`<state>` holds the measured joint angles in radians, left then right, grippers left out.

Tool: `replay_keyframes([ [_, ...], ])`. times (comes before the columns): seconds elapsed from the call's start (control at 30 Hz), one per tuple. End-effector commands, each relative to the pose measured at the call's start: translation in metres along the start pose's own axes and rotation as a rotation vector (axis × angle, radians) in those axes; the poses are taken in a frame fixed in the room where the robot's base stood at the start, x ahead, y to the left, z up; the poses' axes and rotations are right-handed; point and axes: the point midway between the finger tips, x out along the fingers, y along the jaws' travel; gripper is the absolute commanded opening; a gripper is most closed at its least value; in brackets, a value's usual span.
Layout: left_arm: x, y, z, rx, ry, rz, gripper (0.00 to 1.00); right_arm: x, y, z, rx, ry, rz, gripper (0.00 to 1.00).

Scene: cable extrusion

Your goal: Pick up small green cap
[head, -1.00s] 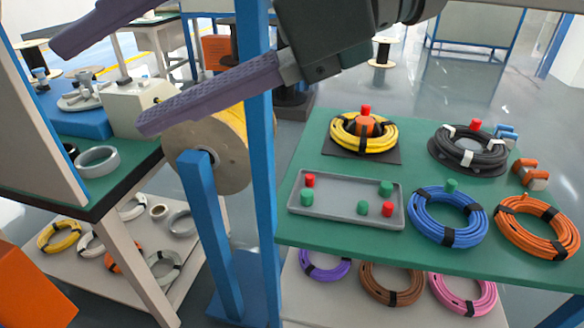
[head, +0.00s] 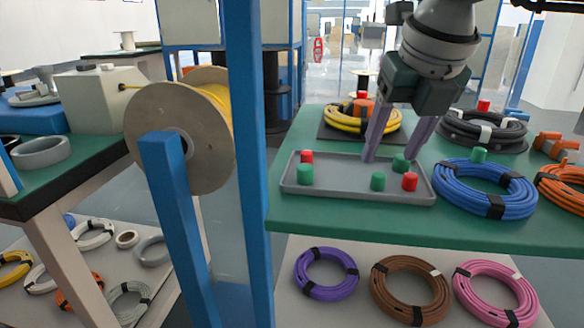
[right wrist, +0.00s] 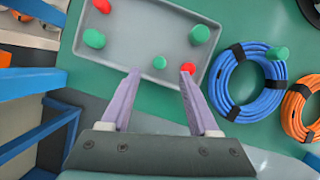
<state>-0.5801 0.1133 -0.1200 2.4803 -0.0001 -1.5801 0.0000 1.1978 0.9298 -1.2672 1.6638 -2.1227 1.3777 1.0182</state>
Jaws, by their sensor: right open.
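The grey tray (head: 345,193) on the green table holds several green and red caps. The small green cap (head: 378,181) stands in its front right part, beside a red cap (head: 410,181). A larger green cap (head: 400,163) stands behind it, and another (head: 305,174) is at the left. My right gripper (head: 389,157) is open and empty above the tray, fingers pointing down. In the right wrist view, the small green cap (right wrist: 159,62) lies just beyond the gap between the fingertips (right wrist: 160,76). The red cap (right wrist: 187,68) is close to the right fingertip. My left gripper is out of view.
A blue cable coil (head: 487,187) with a green cap (head: 478,155) lies right of the tray. Yellow (head: 360,122) and black coils (head: 480,130) lie behind. A blue post (head: 247,150) and a yellow spool (head: 180,130) stand left of the table.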

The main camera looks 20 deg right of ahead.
Motion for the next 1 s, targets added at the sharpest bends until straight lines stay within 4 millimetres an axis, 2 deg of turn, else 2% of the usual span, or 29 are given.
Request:
replay_keyframes([
  [0.2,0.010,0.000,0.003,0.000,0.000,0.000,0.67,0.035,0.001,-0.004,-0.001,0.002,-0.002,0.61],
  [0.3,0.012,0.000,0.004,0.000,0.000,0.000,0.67,0.047,0.001,-0.004,-0.001,0.003,-0.001,0.61],
  [0.6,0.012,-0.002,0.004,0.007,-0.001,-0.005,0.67,0.051,0.001,-0.003,-0.002,0.001,0.001,0.60],
  [1.0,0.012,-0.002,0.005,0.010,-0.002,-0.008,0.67,0.051,0.001,-0.003,-0.002,0.001,0.001,0.15],
])
